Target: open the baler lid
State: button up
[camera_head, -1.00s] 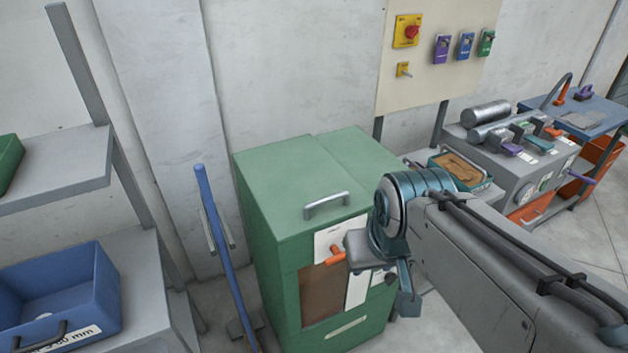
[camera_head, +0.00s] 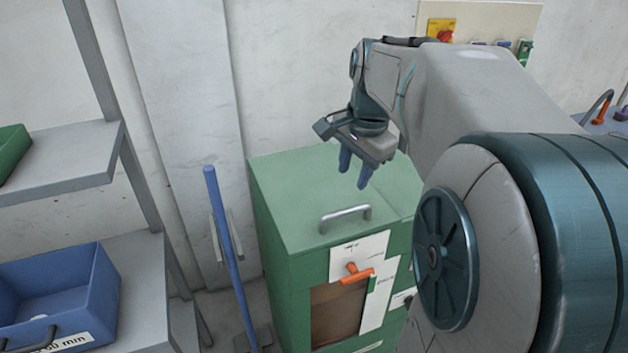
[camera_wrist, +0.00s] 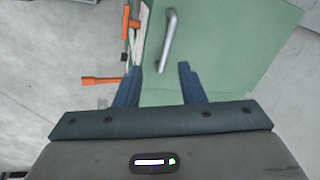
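The green baler stands on the floor in the middle of the head view, with its flat lid (camera_head: 290,190) closed. A grey bar handle (camera_head: 345,218) sits near the lid's front edge. In the wrist view the handle (camera_wrist: 167,40) lies ahead of the fingers, and the lid (camera_wrist: 225,45) spreads to the right of it. My gripper (camera_head: 354,180) is above the lid, behind the handle in the picture, with its two blue fingers pointing down. In the wrist view my gripper (camera_wrist: 160,82) is open, with nothing between the fingers.
An orange lever (camera_head: 355,273) sticks out of the baler's front, below the lid. A blue pole (camera_head: 231,255) leans beside the baler's left side. A grey shelf with a blue bin (camera_head: 60,300) stands at left. A wall panel (camera_head: 490,22) is behind my arm.

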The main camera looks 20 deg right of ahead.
aim_at(354, 208)
jog(key=w+d+m, duration=0.3)
jog(key=d+m, duration=0.1)
jog(key=x, duration=0.9)
jog(key=s+x, duration=0.1)
jog(key=x, duration=0.3)
jog(key=shift+w+f, duration=0.15)
jog(key=shift+f, duration=0.35)
jog(key=shift+r, duration=0.1)
grip_shut()
